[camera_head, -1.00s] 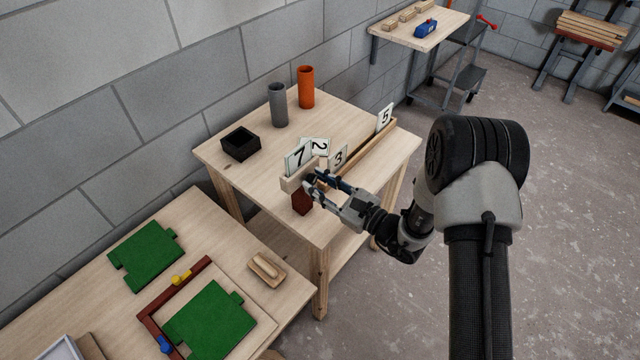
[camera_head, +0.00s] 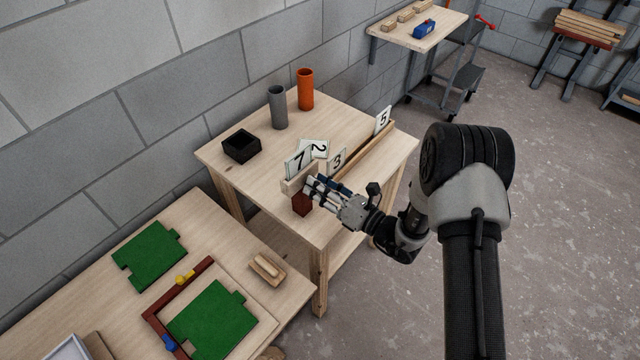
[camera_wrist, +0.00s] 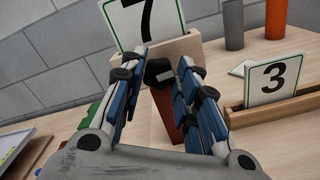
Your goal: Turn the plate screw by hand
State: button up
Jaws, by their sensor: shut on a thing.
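The plate screw (camera_wrist: 155,70) is a small dark knob between my fingertips in the wrist view, in front of the wooden holder (camera_wrist: 193,46). My gripper (camera_wrist: 160,66) is shut on it; the fingers cover part of its sides. In the head view my gripper (camera_head: 312,188) reaches the holder from the right, and the screw is hidden there. The white number 7 plate (camera_wrist: 148,20) stands upright in the holder, and also shows in the head view (camera_head: 299,161). A dark red post (camera_wrist: 166,115) stands below the screw.
A long wooden rail (camera_head: 367,151) with plates 3 (camera_head: 337,161) and 5 (camera_head: 383,120) lies close behind my gripper. Plate 2 (camera_head: 316,147) lies near plate 7. A black box (camera_head: 241,146), grey cylinder (camera_head: 278,108) and orange cylinder (camera_head: 305,90) stand farther back.

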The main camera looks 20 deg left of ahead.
jog(key=shift+w+f+m+p, duration=0.15)
jog(key=shift+m+p, duration=0.95)
jog(key=shift+m, duration=3.5)
jog(key=shift+s+f+m+p, duration=0.2)
jog(key=shift+m+p, duration=0.85)
jog(key=shift+m, duration=3.55)
jog(key=shift+f, duration=0.1)
jog(key=o, duration=1.1)
jog(key=shift+c, duration=0.2)
